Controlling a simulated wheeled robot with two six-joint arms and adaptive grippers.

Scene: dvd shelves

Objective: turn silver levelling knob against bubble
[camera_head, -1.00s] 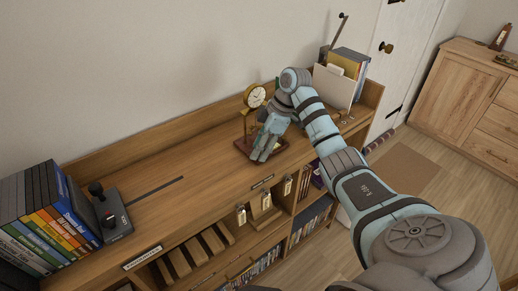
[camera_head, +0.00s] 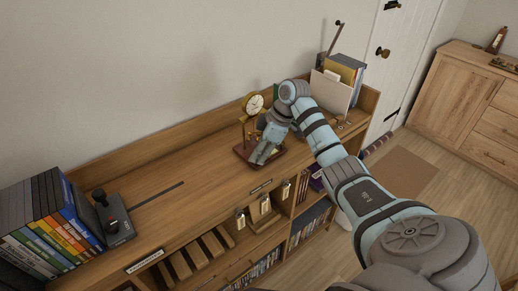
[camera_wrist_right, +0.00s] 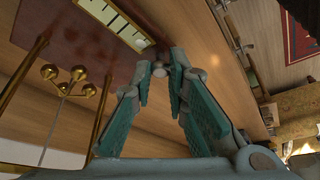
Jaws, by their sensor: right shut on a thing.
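The clock (camera_head: 253,105) has a white dial in a brass case on brass posts above a reddish-brown base (camera_head: 243,153). A small silver levelling knob (camera_wrist_right: 160,71) is at the base's edge, between the fingertips of my right gripper (camera_wrist_right: 161,69). The gripper is shut on it. In the head view the right gripper (camera_head: 260,156) points down at the base and hides the knob. My left gripper is not in view.
Brass balls on a rod (camera_wrist_right: 63,82) and brass posts stand close beside the gripper. A white file holder (camera_head: 331,92) stands at right. The shelf top between is mostly clear.

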